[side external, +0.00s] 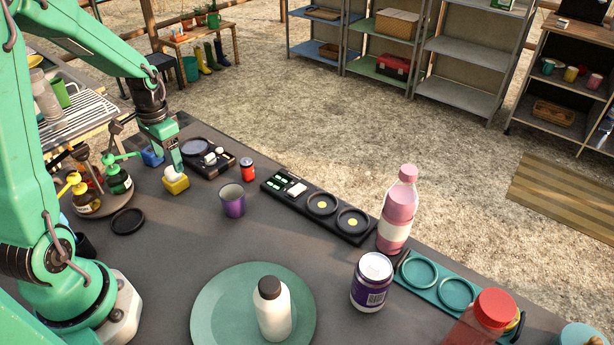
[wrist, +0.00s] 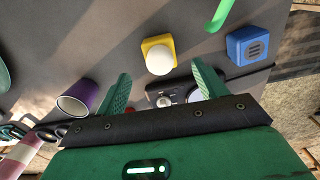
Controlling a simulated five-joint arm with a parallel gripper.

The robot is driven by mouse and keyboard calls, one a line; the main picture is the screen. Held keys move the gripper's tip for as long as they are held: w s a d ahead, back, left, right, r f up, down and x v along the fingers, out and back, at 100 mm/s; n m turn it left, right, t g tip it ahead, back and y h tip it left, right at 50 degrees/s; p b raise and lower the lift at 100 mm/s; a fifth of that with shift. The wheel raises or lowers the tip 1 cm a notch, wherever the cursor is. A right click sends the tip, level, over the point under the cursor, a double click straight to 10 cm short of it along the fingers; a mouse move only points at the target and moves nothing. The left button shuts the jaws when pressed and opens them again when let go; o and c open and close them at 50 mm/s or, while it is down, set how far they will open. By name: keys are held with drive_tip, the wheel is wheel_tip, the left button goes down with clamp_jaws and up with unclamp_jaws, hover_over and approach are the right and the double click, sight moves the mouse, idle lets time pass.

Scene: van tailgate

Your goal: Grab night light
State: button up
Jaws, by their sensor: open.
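The night light is a yellow block with a white dome (side external: 176,184), standing on the dark table at the left. In the wrist view the night light (wrist: 158,54) lies just beyond the fingertips, roughly centred between them. My gripper (side external: 175,164) is open and empty, pointing down just above and beside the night light in the side view. In the wrist view both green fingers of my gripper (wrist: 163,84) are spread wide. Whether a finger touches the dome cannot be told.
A blue block (side external: 152,156) and a black tray with round parts (side external: 208,158) stand close by. A purple cup (side external: 232,202) and small red can (side external: 247,169) are to the right. A bottle carousel (side external: 100,190) stands left. Table between the cup and the carousel is mostly clear.

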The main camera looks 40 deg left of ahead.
sight(171, 169)
drive_tip(key=shift+f, duration=1.1)
drive_tip(key=shift+f, duration=2.6)
drive_tip(key=c, duration=1.1)
drive_tip(key=shift+r, duration=0.2)
